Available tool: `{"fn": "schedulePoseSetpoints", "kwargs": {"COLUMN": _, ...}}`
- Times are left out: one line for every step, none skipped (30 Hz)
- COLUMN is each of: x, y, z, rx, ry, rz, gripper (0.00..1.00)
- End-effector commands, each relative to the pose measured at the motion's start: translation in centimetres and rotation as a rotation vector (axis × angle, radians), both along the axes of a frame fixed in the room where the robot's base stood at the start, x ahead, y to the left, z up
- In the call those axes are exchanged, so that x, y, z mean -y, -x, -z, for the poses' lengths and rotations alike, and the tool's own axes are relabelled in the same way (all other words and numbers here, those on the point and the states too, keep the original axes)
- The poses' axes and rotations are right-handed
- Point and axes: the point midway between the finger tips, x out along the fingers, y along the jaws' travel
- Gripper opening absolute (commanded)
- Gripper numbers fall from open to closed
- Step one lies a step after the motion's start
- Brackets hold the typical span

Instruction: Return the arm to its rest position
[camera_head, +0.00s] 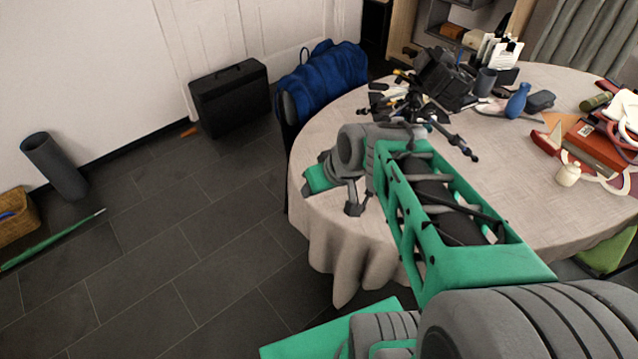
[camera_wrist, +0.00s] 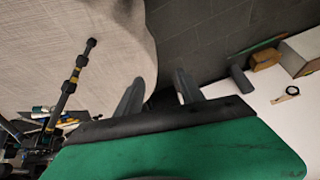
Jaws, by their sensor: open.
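My arm is stretched out over the near left part of the round cloth-covered table (camera_head: 330,235). My gripper (camera_head: 357,205) is above the table's left edge in the head view, with its fingers partly hidden by my wrist. In the wrist view, the two fingers of my gripper (camera_wrist: 158,90) stand apart with nothing between them. A black tripod (camera_head: 440,115) lies on the table just beyond my wrist. One of its legs (camera_wrist: 72,80) shows at the left of the wrist view, apart from the fingers.
The table holds a blue vase (camera_head: 517,101), a white jar (camera_head: 568,174) and red books (camera_head: 592,150). A black case (camera_head: 232,98) is by the wall. The floor (camera_head: 150,230) left of the table is mostly clear.

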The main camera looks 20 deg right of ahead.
Motion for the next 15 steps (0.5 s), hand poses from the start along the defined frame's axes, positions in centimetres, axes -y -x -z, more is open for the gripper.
{"fn": "schedulePoseSetpoints", "kwargs": {"x": 0.0, "y": 0.0, "z": 0.0, "rx": -0.001, "ry": 0.000, "rz": 0.000, "gripper": 0.45}}
{"fn": "schedulePoseSetpoints", "kwargs": {"x": 0.0, "y": 0.0, "z": 0.0, "rx": -0.001, "ry": 0.000, "rz": 0.000, "gripper": 0.45}}
{"fn": "schedulePoseSetpoints", "kwargs": {"x": 0.0, "y": 0.0, "z": 0.0, "rx": -0.001, "ry": 0.000, "rz": 0.000, "gripper": 0.45}}
{"fn": "schedulePoseSetpoints", "kwargs": {"x": 0.0, "y": 0.0, "z": 0.0, "rx": 0.000, "ry": 0.000, "rz": 0.000, "gripper": 0.45}}
{"fn": "schedulePoseSetpoints", "kwargs": {"x": 0.0, "y": 0.0, "z": 0.0, "rx": 0.000, "ry": 0.000, "rz": 0.000, "gripper": 0.45}}
{"fn": "schedulePoseSetpoints", "kwargs": {"x": 0.0, "y": 0.0, "z": 0.0, "rx": 0.000, "ry": 0.000, "rz": 0.000, "gripper": 0.45}}
{"fn": "schedulePoseSetpoints", "kwargs": {"x": 0.0, "y": 0.0, "z": 0.0, "rx": 0.000, "ry": 0.000, "rz": 0.000, "gripper": 0.45}}
{"fn": "schedulePoseSetpoints", "kwargs": {"x": 0.0, "y": 0.0, "z": 0.0, "rx": 0.000, "ry": 0.000, "rz": 0.000, "gripper": 0.45}}
{"fn": "schedulePoseSetpoints", "kwargs": {"x": 0.0, "y": 0.2, "z": 0.1, "rx": -0.013, "ry": -0.013, "rz": 0.020, "gripper": 0.45}}
{"fn": "schedulePoseSetpoints", "kwargs": {"x": 0.1, "y": 0.8, "z": 0.5, "rx": -0.043, "ry": -0.021, "rz": 0.041, "gripper": 0.45}}
{"fn": "schedulePoseSetpoints", "kwargs": {"x": 0.4, "y": 1.5, "z": 0.9, "rx": -0.078, "ry": -0.025, "rz": 0.069, "gripper": 0.45}}
{"fn": "schedulePoseSetpoints", "kwargs": {"x": 1.0, "y": 2.6, "z": 1.6, "rx": -0.128, "ry": -0.025, "rz": 0.111, "gripper": 0.45}}
{"fn": "schedulePoseSetpoints", "kwargs": {"x": 1.5, "y": 3.6, "z": 2.1, "rx": -0.168, "ry": -0.024, "rz": 0.146, "gripper": 0.45}}
{"fn": "schedulePoseSetpoints", "kwargs": {"x": 2.0, "y": 4.6, "z": 2.5, "rx": -0.208, "ry": -0.021, "rz": 0.184, "gripper": 0.45}}
{"fn": "schedulePoseSetpoints", "kwargs": {"x": 2.9, "y": 6.2, "z": 2.9, "rx": -0.260, "ry": -0.013, "rz": 0.244, "gripper": 0.45}}
